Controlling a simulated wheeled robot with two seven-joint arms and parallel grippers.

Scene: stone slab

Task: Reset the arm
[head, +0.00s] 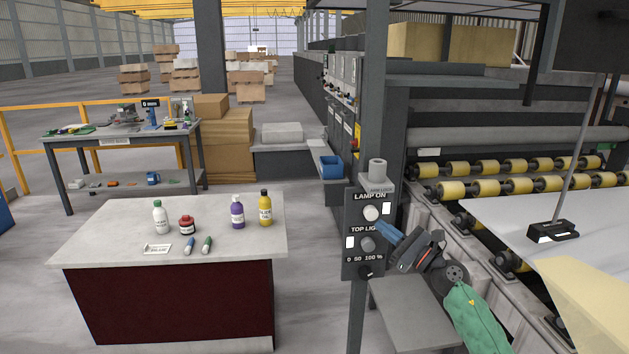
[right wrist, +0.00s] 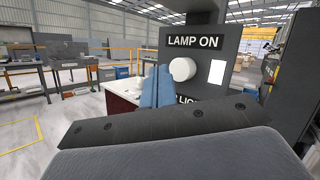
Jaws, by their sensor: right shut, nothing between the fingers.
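My right gripper (head: 388,234) is shut and empty, its blue fingertips close to the dark control panel (head: 352,269), beside the lower TOP LIGHT knob (head: 367,244). The white LAMP ON knob (head: 370,213) sits above it. In the right wrist view the blue fingers (right wrist: 157,88) point at the panel, below and left of the LAMP ON knob (right wrist: 182,69), and cover part of the TOP LIGHT label. I cannot tell whether the fingertips touch the panel. My left gripper is not in view.
A stone-topped table (head: 105,238) with bottles and markers stands at the left. A small dial (head: 365,272) is low on the panel. A roller conveyor (head: 490,188) with a white sheet lies to the right.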

